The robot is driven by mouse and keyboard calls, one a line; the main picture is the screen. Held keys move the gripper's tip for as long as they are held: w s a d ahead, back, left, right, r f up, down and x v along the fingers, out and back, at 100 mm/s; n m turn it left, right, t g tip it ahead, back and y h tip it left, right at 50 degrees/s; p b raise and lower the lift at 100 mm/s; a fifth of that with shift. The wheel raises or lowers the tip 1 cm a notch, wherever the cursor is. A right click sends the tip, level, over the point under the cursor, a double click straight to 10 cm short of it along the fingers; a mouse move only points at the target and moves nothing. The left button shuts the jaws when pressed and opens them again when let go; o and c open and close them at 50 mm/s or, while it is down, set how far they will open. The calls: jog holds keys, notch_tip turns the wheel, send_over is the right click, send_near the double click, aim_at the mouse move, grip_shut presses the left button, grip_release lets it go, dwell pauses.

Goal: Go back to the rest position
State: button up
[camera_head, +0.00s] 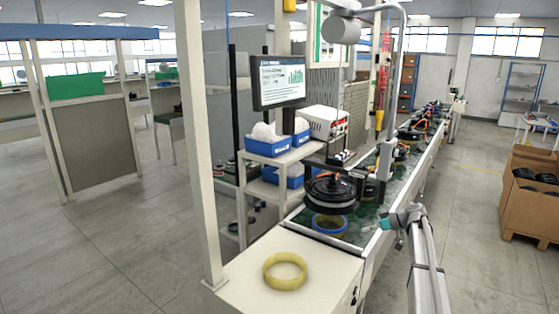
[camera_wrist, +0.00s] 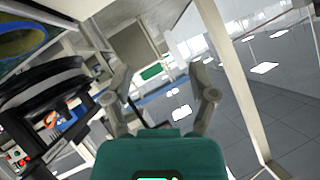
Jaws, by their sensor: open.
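My arm reaches in from the lower right of the head view, with my gripper (camera_head: 388,221) beside the right edge of the conveyor line. In the wrist view my gripper (camera_wrist: 162,98) has its two grey fingers spread apart with nothing between them. A black round hub motor (camera_head: 330,192) sits in a fixture over the line, left of my gripper and apart from it. Its black discs (camera_wrist: 42,82) also show tilted at the left of the wrist view. A blue-rimmed ring (camera_head: 330,224) lies below the motor.
A yellow ring (camera_head: 285,271) lies on the white table end (camera_head: 240,292). A shelf with blue bins (camera_head: 270,146) and a monitor (camera_head: 278,82) stand behind it. Cardboard boxes (camera_head: 530,212) stand at the right. The floor between them and the line is clear.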

jog(key=s+a+f+m+g+h, duration=0.25)
jog(key=s+a+f, duration=0.25)
jog(key=s+a, duration=0.6)
jog(key=s+a+f+m+h, duration=0.1)
jog(key=s+m+h, duration=0.1)
jog(key=s, duration=0.6)
jog(key=s+a+f+m+h, duration=0.2)
jog(key=s+h, duration=0.2)
jog(key=s, duration=0.5)
jog(key=s+a+f+m+h, duration=0.2)
jog(key=s+h, duration=0.1)
jog(key=s, duration=0.6)
jog(key=shift+s+g, duration=0.25)
jog(key=shift+g, duration=0.2)
